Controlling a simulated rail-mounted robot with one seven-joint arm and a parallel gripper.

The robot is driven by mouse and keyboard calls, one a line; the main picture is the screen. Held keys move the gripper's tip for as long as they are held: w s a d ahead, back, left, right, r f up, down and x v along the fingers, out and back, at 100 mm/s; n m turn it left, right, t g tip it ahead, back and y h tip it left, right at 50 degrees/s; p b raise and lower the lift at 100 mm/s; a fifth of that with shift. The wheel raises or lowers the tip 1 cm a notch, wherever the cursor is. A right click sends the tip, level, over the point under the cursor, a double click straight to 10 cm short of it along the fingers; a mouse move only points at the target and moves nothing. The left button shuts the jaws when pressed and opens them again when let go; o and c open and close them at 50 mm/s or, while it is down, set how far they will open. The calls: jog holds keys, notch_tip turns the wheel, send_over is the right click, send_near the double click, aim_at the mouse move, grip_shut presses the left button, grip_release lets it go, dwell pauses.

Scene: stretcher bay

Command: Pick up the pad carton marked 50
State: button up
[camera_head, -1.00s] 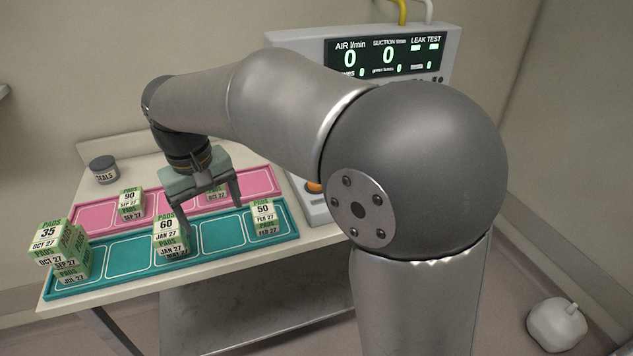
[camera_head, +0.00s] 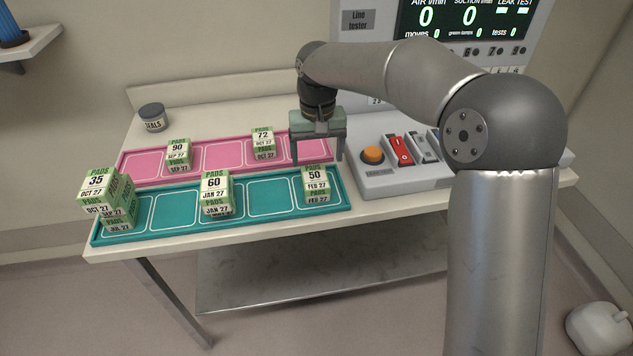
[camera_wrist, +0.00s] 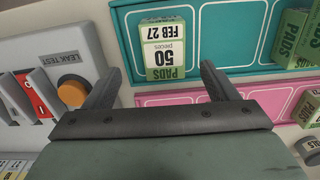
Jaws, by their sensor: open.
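The pad carton marked 50 (camera_head: 315,183) is green and white, dated FEB 27. In the wrist view the 50 carton (camera_wrist: 167,48) appears upside down, ahead of the jaws. My gripper (camera_head: 319,162) is open and empty, above and just behind the 50 carton. Its two fingers (camera_wrist: 160,86) are spread wider than the carton in the wrist view and are apart from it.
Cartons marked 90 (camera_head: 178,153) and 72 (camera_head: 263,141) stand on the pink tray (camera_head: 221,155). The line tester with an orange button (camera_head: 373,156) is close on the right. A seals jar (camera_head: 152,117) stands behind.

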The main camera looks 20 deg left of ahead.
aim_at(315, 176)
jog(key=shift+a+f+p, duration=0.15)
jog(key=shift+f+p, duration=0.2)
jog(key=shift+f, duration=1.6)
jog(key=shift+a+f+p, duration=0.15)
jog(key=shift+f+p, duration=0.15)
jog(key=shift+f, duration=1.6)
jog(key=c, duration=1.2)
